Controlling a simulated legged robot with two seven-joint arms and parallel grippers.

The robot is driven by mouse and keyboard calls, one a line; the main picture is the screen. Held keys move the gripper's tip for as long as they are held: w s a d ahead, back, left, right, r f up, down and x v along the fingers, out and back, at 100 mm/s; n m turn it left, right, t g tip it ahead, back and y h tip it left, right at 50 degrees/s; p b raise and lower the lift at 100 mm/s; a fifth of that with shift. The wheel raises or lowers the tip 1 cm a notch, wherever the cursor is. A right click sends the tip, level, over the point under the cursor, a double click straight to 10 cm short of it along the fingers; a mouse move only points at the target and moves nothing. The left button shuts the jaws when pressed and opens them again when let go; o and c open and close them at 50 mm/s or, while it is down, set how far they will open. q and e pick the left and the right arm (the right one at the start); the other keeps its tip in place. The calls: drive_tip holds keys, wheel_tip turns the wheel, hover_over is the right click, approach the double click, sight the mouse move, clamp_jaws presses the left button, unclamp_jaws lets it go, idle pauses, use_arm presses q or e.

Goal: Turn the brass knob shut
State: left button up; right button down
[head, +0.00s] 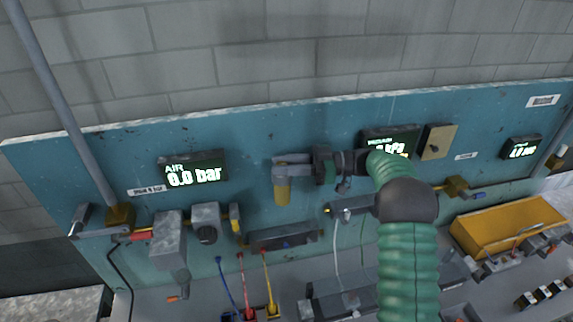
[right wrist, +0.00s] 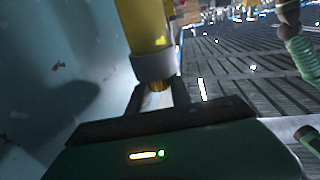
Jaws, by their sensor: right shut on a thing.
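The brass knob (right wrist: 158,84) shows as a small gold piece at the end of a grey collar (right wrist: 153,66) on a yellow cylinder (right wrist: 143,25). In the head view the yellow cylinder (head: 282,192) hangs on the teal panel, and the knob is hidden at its upper end. My right gripper (head: 294,166) reaches it from the right. In the right wrist view my right gripper (right wrist: 158,98) has one finger on each side of the knob and is shut on it. My left gripper is not in view.
The teal panel (head: 110,165) carries an AIR display (head: 192,172) reading 0.0 bar. A second display (head: 390,141) is partly covered by my right arm. Valves, a grey pipe (head: 62,95) and coloured hoses sit left and below. A yellow bin (head: 508,226) stands at right.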

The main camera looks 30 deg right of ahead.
drive_tip(key=shift+a+f, duration=0.15)
drive_tip(key=shift+f, duration=0.1)
drive_tip(key=c, duration=1.5)
unclamp_jaws()
drive_tip(key=o, duration=0.3)
drive_tip(key=shift+w+a, duration=0.1)
drive_tip(key=shift+w, duration=0.05)
drive_tip(key=shift+o, duration=0.2)
drive_tip(key=shift+w+a, duration=0.2)
drive_tip(key=shift+w, duration=0.05)
use_arm(q)
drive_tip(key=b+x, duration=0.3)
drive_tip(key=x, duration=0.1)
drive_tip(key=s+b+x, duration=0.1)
drive_tip(key=b, duration=0.1)
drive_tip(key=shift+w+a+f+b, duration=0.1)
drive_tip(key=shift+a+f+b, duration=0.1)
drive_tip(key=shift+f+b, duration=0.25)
use_arm(e)
drive_tip(key=v, duration=1.7)
drive_tip(key=shift+w, duration=0.1)
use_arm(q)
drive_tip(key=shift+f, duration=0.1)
